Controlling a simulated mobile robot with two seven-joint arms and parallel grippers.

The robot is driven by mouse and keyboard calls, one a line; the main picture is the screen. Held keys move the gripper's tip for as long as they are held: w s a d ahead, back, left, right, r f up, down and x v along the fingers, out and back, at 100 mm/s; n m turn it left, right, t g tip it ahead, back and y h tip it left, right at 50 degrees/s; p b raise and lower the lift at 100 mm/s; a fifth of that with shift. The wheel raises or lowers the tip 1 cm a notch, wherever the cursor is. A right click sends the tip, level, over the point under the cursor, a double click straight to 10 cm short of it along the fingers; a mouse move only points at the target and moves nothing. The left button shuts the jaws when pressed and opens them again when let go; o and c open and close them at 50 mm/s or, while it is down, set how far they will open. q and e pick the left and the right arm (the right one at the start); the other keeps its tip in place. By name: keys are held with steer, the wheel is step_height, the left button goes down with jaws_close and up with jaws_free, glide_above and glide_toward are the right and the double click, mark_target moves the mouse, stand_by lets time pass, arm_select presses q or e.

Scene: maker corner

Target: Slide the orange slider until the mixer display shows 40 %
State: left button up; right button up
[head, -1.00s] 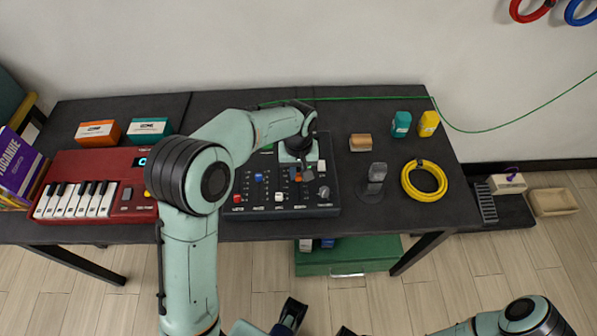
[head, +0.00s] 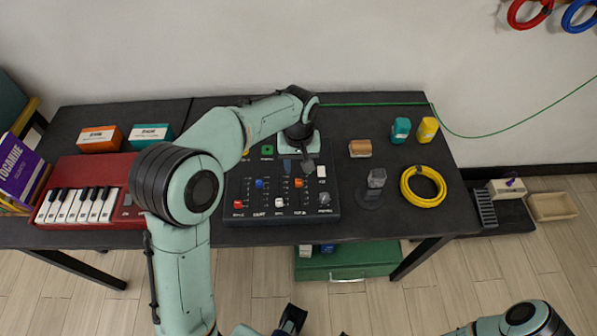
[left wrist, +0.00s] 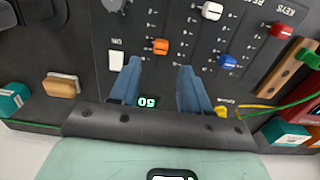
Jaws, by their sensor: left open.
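The black mixer (head: 331,208) lies on the dark table. Its orange slider (head: 299,182) sits in a slot on the right half, and shows in the left wrist view as an orange cap (left wrist: 160,47). My left gripper (head: 297,172) is over the mixer, open and empty. In the left wrist view its two blue fingers (left wrist: 160,66) are spread, with the orange cap ahead between their tips, apart from both. The lit display (left wrist: 147,102) shows between the fingers, upside down; I cannot read its digits surely. My right gripper is barely in view at the bottom edge.
Other mixer caps are near: blue (left wrist: 228,62), white (left wrist: 212,11) and red (left wrist: 282,30). A red keyboard (head: 85,170) stands left. A grey stand (head: 374,188) and a yellow cable coil (head: 423,186) lie right. A green cable crosses the table's back.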

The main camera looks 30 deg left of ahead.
arm_select(q)
step_height(320, 180, up, 7)
steer(key=p, duration=0.1)
steer(key=shift+r, duration=0.2)
stand_by(0.5)
